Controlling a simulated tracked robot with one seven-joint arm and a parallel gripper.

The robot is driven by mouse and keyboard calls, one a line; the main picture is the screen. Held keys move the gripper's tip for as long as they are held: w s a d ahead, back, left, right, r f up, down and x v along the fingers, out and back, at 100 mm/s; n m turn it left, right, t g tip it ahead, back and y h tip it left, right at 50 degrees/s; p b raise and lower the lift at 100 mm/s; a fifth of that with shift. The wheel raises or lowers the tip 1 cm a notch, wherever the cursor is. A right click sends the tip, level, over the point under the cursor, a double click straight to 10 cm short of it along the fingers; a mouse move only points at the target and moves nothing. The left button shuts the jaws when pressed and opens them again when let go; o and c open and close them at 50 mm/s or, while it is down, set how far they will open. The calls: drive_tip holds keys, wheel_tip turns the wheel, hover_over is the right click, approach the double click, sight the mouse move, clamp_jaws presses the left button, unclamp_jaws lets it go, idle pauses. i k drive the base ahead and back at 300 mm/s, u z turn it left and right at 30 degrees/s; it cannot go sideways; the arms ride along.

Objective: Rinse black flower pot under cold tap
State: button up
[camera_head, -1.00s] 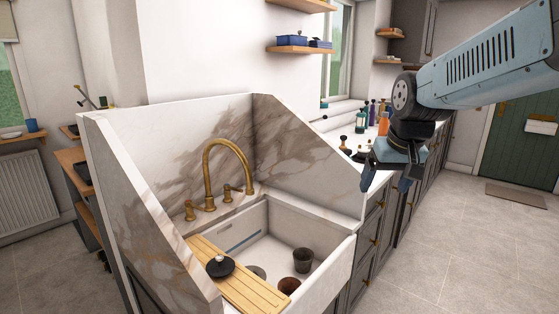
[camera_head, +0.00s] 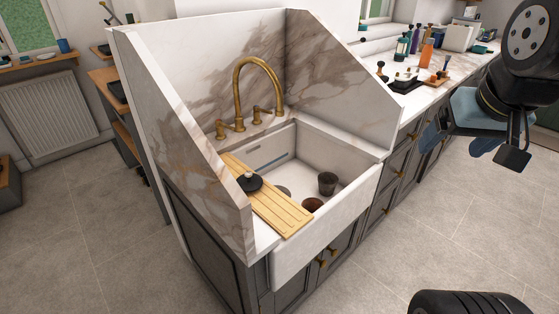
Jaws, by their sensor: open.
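A dark grey-black flower pot (camera_head: 327,183) stands upright inside the white sink (camera_head: 352,208), near its right wall. A reddish-brown pot (camera_head: 313,204) sits in front of it, partly hidden by the sink's front wall. A greyish pot (camera_head: 283,191) is to the left, mostly hidden by the wooden board. The brass tap (camera_head: 257,88) arches over the sink from its back ledge, with brass handles (camera_head: 239,125) beside it. I see no water running. My gripper (camera_head: 484,147) is open and empty at the right, well away from the sink.
A ribbed wooden board (camera_head: 268,208) spans the sink's left side with a black knobbed object (camera_head: 249,182) on it. Tall marble panels (camera_head: 346,75) enclose the left, back and right. Bottles (camera_head: 414,40) crowd the counter beyond. The tiled floor (camera_head: 405,250) in front is clear.

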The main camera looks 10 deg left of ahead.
sight(256, 108)
drive_tip(key=k, duration=1.3)
drive_tip(key=z, duration=0.45)
drive_tip(key=i, duration=1.9)
drive_tip(key=u, duration=0.45)
